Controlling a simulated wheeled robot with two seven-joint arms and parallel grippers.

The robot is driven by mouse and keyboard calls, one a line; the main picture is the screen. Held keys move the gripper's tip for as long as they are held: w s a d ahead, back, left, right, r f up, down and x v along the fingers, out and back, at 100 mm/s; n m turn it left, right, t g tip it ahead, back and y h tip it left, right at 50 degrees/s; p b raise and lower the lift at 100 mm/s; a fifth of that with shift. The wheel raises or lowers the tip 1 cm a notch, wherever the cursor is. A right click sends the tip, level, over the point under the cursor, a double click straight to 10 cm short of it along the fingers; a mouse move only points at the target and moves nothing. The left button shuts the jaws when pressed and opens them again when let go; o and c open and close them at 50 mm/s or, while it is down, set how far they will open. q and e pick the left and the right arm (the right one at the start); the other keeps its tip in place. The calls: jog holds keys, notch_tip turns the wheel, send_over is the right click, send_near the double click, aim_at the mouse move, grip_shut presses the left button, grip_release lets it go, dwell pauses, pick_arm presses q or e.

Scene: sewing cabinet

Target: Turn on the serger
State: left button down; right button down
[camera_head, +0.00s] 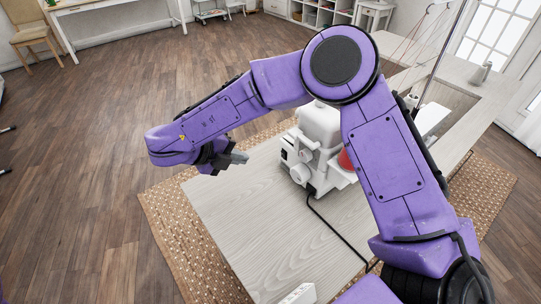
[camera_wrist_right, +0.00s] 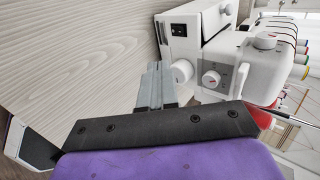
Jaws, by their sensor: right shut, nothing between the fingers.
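The white serger (camera_head: 318,128) stands on the light wooden table, partly hidden behind my right arm in the head view. In the right wrist view the serger (camera_wrist_right: 240,72) fills the upper right. I cannot tell the switch position. My right gripper (camera_head: 240,158) is left of the serger, above the table edge, apart from it. Its fingers (camera_wrist_right: 157,88) are together and empty, pointing toward the side with the switch panel. My left gripper is out of view.
The table (camera_head: 262,225) has clear bare wood in front and to the left of the serger. A black cable (camera_head: 338,236) runs from the serger across the tabletop. Thread spools (camera_wrist_right: 303,60) and a red part (camera_wrist_right: 263,119) are at the serger's far side.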

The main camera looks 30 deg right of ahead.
jog(key=shift+s+r, duration=0.1)
jog(key=p, duration=0.2)
send_near(282, 156)
jog(key=f, duration=0.4)
jog(key=shift+s+d, duration=0.15)
jog(key=shift+s, duration=0.1)
jog(key=d, duration=0.1)
jog(key=d+p, duration=0.1)
jog(key=d, duration=0.1)
jog(key=shift+w+d+r, duration=0.2)
jog(key=shift+r, duration=0.05)
jog(key=shift+d, duration=0.25)
